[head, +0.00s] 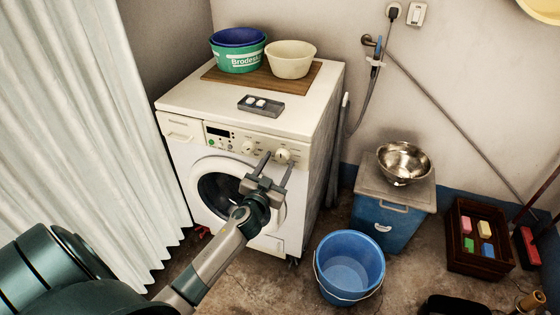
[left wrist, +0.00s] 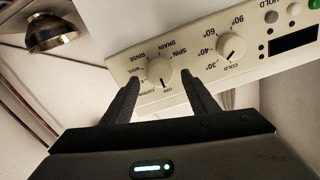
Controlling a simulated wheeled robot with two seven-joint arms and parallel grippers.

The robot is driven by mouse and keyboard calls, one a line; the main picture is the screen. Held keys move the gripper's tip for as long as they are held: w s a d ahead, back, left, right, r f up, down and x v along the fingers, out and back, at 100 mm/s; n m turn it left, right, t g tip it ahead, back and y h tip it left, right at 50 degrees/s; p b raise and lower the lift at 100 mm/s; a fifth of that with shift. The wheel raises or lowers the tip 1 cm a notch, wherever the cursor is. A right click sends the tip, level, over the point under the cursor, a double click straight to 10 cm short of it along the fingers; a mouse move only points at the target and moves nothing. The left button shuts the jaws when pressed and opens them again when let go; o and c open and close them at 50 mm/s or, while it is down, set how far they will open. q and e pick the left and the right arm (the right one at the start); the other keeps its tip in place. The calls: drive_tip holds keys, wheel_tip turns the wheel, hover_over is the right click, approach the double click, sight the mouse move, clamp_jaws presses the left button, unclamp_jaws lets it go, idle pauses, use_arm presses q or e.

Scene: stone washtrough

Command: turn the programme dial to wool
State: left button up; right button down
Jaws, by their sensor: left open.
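The washing machine (head: 172,103) stands against the back wall. Its programme dial (head: 282,155) is a round cream knob at the right end of the control panel. In the left wrist view, where the panel appears upside down, the programme dial (left wrist: 159,70) has its dark mark toward the OFF label. The wool label (left wrist: 133,71) is partly covered by a finger. My left gripper (head: 278,160) is open at the dial; in the left wrist view its fingertips (left wrist: 160,78) appear on either side of the knob. I cannot tell whether they touch it. My right gripper is not in view.
The temperature dial (head: 248,147) is left of the programme dial. A soap tray (head: 261,107) and basins (head: 239,58) sit on the machine. A blue bucket (head: 349,266) and blue cabinet (head: 378,225) stand to the right. A white curtain (head: 85,120) hangs left.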

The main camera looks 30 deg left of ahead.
use_arm(q)
drive_tip(key=shift+x, duration=0.8)
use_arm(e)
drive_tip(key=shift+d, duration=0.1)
use_arm(q)
drive_tip(key=c, duration=0.9)
drive_tip(key=shift+c, duration=0.7)
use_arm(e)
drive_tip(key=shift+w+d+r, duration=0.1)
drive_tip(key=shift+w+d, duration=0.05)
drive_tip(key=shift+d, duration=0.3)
